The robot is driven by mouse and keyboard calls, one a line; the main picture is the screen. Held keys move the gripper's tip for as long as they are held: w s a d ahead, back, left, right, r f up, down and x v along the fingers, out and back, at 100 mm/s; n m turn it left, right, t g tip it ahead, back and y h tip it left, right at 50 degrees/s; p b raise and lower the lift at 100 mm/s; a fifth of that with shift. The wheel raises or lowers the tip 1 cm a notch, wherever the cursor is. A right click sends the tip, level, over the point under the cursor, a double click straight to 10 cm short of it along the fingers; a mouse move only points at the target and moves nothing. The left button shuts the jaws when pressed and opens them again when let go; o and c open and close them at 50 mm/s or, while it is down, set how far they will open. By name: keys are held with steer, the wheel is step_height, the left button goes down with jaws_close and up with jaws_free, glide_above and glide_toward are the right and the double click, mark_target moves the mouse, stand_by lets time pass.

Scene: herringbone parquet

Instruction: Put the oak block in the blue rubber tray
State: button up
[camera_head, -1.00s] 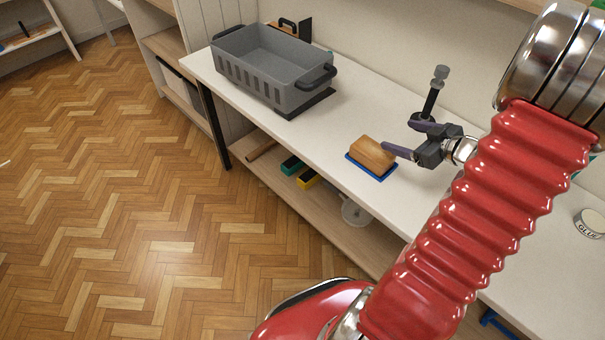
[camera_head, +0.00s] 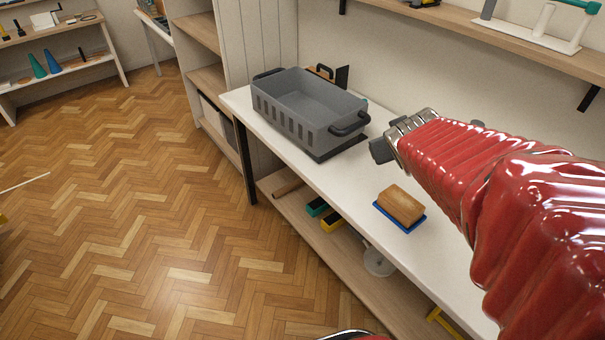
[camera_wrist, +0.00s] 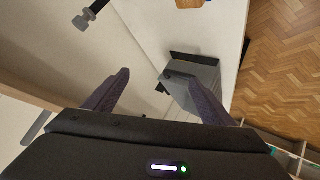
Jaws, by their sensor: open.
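The oak block (camera_head: 401,204) lies on the blue rubber tray (camera_head: 414,225), a thin flat piece on the white worktop. The tray's blue edge shows around the block's near and right sides. In the wrist view, part of the oak block (camera_wrist: 189,3) shows at the top edge. My gripper (camera_wrist: 160,77) is open, with nothing between its two purple fingers. In the head view my gripper is above the worktop, behind and apart from the block, mostly hidden by my red arm.
A grey crate (camera_head: 310,104) with black handles stands on the white worktop (camera_head: 343,175), left of the block. A black post with a grey knob (camera_wrist: 84,22) shows in the wrist view. A shelf (camera_head: 480,24) runs above. Worktop between crate and block is clear.

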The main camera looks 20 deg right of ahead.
steer(key=s+a+f+g+y, duration=0.1)
steer(key=s+a+y, duration=0.1)
steer(key=s+a, duration=0.5)
steer(key=s+a+g+y, duration=0.2)
steer(key=s+a, duration=0.6)
steer(key=a, duration=0.8)
steer(key=shift+s+f+y, duration=0.15)
steer(key=shift+f+y, duration=0.25)
steer(key=shift+y, duration=0.4)
